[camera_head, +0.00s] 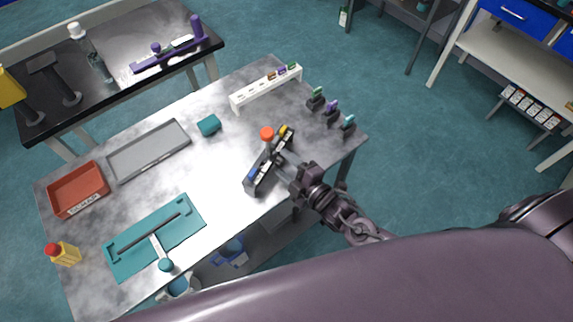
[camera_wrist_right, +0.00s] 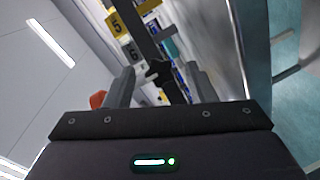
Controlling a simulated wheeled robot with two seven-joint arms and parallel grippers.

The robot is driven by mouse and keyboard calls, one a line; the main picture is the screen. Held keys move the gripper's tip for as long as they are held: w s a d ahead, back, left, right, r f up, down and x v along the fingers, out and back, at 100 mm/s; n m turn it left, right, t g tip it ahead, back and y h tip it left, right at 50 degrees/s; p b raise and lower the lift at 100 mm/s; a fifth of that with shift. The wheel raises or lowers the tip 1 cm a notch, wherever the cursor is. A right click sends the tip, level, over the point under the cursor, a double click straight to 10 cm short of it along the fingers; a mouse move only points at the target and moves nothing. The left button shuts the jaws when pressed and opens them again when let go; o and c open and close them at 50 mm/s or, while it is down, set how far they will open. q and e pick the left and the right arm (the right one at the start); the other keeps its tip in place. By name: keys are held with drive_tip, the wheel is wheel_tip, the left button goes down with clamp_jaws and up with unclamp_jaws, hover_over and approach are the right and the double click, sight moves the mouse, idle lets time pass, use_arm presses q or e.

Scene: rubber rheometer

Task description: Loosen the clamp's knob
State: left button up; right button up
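A long black fixture with numbered yellow, white and blue labels (camera_head: 257,180) stands near the table's right front. A dark bar with a black lobed knob (camera_wrist_right: 159,71) runs along it in the right wrist view; I take this as the clamp. My right gripper (camera_head: 283,158) reaches over the fixture from the right. In the wrist view its two grey fingers (camera_wrist_right: 160,82) are apart, one on each side of the knob. I cannot tell whether they touch it. An orange-red round top (camera_head: 267,133) stands at the fixture's far side. My left gripper is not in view.
The grey table (camera_head: 215,165) also holds a white rack (camera_head: 236,103), a teal block (camera_head: 209,125), a grey tray (camera_head: 150,163), a red bin (camera_head: 76,205), a teal board (camera_head: 125,262) and a yellow bottle (camera_head: 66,256). Small dark holders (camera_head: 331,113) stand behind the fixture.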

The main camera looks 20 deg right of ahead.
drive_tip(key=b+v, duration=0.1)
drive_tip(key=v, duration=0.7)
drive_tip(key=shift+w, duration=0.1)
idle(0.5)
